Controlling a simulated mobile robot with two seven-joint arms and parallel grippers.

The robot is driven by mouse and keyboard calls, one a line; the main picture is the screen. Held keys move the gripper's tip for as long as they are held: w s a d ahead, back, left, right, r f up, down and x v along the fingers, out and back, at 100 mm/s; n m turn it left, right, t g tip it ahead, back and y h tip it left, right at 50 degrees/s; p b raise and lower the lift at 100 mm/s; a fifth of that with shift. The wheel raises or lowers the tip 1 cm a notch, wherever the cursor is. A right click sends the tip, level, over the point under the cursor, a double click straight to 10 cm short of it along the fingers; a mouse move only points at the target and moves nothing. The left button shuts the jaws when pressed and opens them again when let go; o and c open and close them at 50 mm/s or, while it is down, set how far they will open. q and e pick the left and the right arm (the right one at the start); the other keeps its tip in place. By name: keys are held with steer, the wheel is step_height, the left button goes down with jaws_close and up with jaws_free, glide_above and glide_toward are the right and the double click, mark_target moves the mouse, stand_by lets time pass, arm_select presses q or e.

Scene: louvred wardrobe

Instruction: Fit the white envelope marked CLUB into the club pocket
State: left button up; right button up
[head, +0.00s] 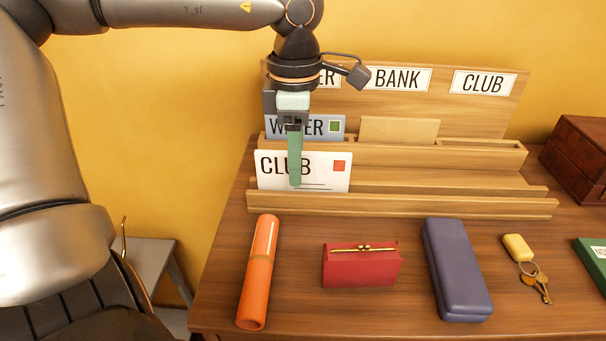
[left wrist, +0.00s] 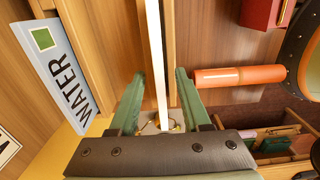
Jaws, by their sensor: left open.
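The white CLUB envelope (head: 332,172), with a red stamp square, stands upright in the front groove of the wooden rack (head: 400,208), at its left end. In the left wrist view the envelope (left wrist: 154,40) shows edge-on as a white strip between the green fingers. My left gripper (head: 295,184) points down over the envelope, open, one finger in front of its face. A gap shows on each side of the strip. The club pocket (head: 482,145) is at the rack's right end, under the CLUB label (head: 482,82), and looks empty. My right gripper is not in view.
The blue WATER envelope (head: 280,125) fills the left pocket, and a tan envelope (head: 400,130) stands in the bank pocket. An orange tube (head: 259,270), red purse (head: 361,268), purple case (head: 457,270) and keys (head: 527,268) lie in front. A brown box (head: 578,158) stands right.

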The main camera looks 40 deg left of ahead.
arm_select(q)
steer(key=shift+f, duration=0.2)
jaws_close()
stand_by(0.5)
